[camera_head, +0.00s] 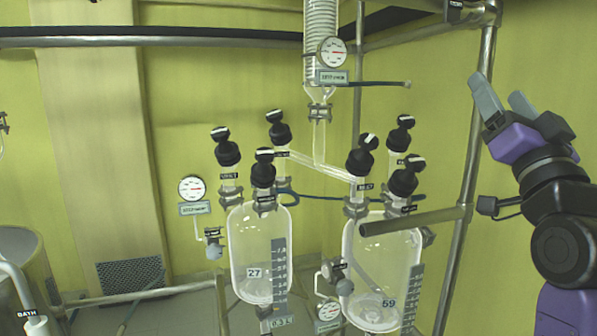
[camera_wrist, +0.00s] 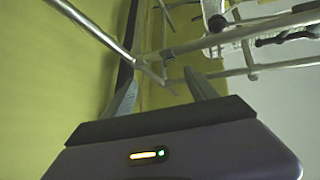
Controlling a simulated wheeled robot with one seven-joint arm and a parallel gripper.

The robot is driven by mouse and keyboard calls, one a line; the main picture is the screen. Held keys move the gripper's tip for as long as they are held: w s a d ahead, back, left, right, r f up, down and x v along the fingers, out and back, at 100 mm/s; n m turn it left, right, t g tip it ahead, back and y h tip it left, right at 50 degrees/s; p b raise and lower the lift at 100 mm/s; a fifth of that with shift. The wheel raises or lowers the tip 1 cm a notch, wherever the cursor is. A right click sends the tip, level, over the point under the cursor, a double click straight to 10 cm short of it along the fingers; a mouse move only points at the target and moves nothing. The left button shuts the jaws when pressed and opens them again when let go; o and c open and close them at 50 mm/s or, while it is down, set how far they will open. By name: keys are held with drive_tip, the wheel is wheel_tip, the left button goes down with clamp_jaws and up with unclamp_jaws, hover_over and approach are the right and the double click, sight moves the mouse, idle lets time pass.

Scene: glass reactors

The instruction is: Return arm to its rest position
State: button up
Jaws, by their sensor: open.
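My gripper (camera_head: 502,97) is at the upper right in the head view, at the end of my black and purple arm. Its two grey fingers point up and to the left. They are apart with nothing between them. In the wrist view the two fingers of my gripper (camera_wrist: 162,90) also stand apart, with the yellow-green wall and metal rails behind. The gripper is right of the glass reactors and touches nothing that I can see. My lower arm runs off the right edge.
Two glass reactors, the left one (camera_head: 240,240) marked 27 and the right one (camera_head: 396,262) marked 59, stand centrally with black-capped ports. A steel post (camera_head: 470,165) rises between the reactors and my arm. A short grey bar (camera_head: 415,221) juts left from it. A gauge (camera_head: 332,52) hangs above.

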drive_tip(key=s+a+f+n+g, duration=0.15)
drive_tip(key=s+f, duration=0.25)
drive_tip(key=f, duration=0.6)
drive_tip(key=s+a+f, duration=0.2)
drive_tip(key=s+f, duration=0.3)
drive_tip(key=f, duration=0.5)
drive_tip(key=s+a+f+n+g, duration=0.1)
drive_tip(key=s+f, duration=0.3)
drive_tip(key=f, duration=0.6)
drive_tip(key=s+a+f+n+g+y, duration=0.1)
drive_tip(key=s+a+f+g, duration=0.1)
drive_tip(key=s+f, duration=0.5)
drive_tip(key=s+a+f+n+g+b, duration=0.1)
drive_tip(key=s+a+f+g, duration=0.1)
drive_tip(key=s+f, duration=0.6)
drive_tip(key=s+a+f+n+g+y, duration=0.1)
drive_tip(key=s+f+g, duration=0.3)
drive_tip(key=s, duration=1.3)
wheel_tip(320, 180, down, 4)
drive_tip(key=shift+s+a+f+y+b, duration=0.1)
drive_tip(key=shift+s+a+y+b, duration=0.25)
drive_tip(key=shift+a, duration=0.35)
drive_tip(key=shift+c, duration=0.5)
